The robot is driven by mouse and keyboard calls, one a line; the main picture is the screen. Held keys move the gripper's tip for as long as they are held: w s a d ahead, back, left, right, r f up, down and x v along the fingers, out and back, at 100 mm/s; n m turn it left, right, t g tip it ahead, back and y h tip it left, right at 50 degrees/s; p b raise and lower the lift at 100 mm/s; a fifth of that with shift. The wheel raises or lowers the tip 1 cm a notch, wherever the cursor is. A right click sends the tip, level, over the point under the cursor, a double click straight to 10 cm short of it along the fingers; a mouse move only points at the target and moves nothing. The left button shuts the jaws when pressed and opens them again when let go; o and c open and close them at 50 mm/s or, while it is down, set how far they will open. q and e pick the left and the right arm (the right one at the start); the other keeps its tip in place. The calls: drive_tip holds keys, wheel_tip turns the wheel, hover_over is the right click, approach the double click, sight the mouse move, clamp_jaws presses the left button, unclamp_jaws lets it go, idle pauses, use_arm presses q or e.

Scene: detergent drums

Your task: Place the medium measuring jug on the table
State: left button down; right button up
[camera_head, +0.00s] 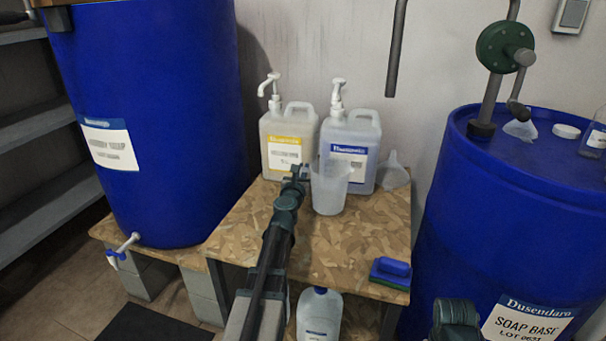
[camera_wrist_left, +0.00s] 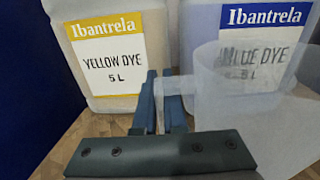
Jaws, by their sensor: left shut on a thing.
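The translucent measuring jug (camera_head: 328,188) is upright over the wooden table (camera_head: 350,245), in front of the dye jugs. I cannot tell whether its base touches the table. My left gripper (camera_head: 299,174) is shut on the jug's handle side, at the jug's left. In the left wrist view the fingers (camera_wrist_left: 166,98) point forward and the jug (camera_wrist_left: 235,115) stands to their right, partly covering the blue dye label. A dark part of my right arm (camera_head: 455,318) shows at the bottom right; its fingers cannot be made out.
The yellow dye jug (camera_head: 288,140) and blue dye jug (camera_head: 352,148) stand at the back, with a clear funnel (camera_head: 394,172) to the right. A blue-green scrubber (camera_head: 390,272) lies at the front right edge. Blue drums (camera_head: 160,100) (camera_head: 505,210) flank the table. Its front middle is clear.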

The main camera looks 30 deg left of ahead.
use_arm(q)
drive_tip(key=c, duration=1.4)
unclamp_jaws()
drive_tip(key=shift+f, duration=0.1)
drive_tip(key=o, duration=0.4)
drive_tip(key=shift+r, duration=0.25)
drive_tip(key=v, duration=1.2)
